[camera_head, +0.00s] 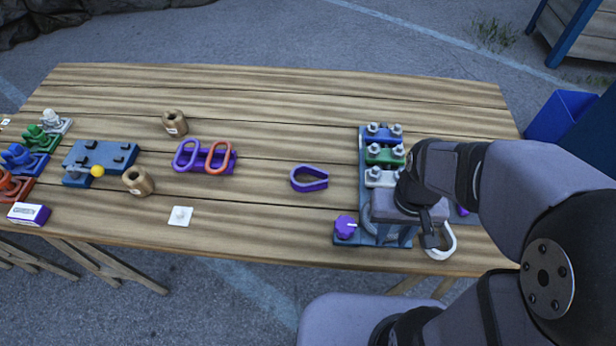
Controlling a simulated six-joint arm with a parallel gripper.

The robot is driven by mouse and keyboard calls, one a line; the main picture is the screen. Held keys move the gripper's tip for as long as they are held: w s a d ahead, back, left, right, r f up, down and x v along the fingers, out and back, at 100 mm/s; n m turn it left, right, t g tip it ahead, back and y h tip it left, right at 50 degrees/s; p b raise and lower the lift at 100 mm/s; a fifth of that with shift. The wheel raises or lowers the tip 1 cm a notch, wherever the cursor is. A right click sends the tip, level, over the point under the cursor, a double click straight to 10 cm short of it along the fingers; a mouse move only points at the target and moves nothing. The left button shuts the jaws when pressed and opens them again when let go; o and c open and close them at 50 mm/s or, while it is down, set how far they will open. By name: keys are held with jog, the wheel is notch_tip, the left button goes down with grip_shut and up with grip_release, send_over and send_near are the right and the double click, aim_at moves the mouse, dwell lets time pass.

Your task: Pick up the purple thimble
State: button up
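The purple thimble (309,178) is a teardrop-shaped loop lying flat on the wooden table (270,215), near the middle, with its rounded end to the left and its point to the right. Nothing touches it. My gripper (408,236) is to the right of the thimble and nearer the front edge, over the lower end of a blue fixture. The wrist and the fixture partly hide its fingers, so I cannot tell how far apart they are. The thimble is outside the gripper.
A white loop (443,242) is beside my gripper. Table around the thimble is clear.

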jog(key=w+a+r+m+p, duration=0.1)
jog(key=w+a+r+p, duration=0.2)
jog(key=w, duration=0.4)
jog(key=m+p, duration=0.3)
jog(key=m, duration=0.1)
send_over(295, 170)
jog(key=shift+f, duration=0.2)
jog(key=shift+f+p, duration=1.8)
jog(key=shift+f, duration=1.8)
grip_shut()
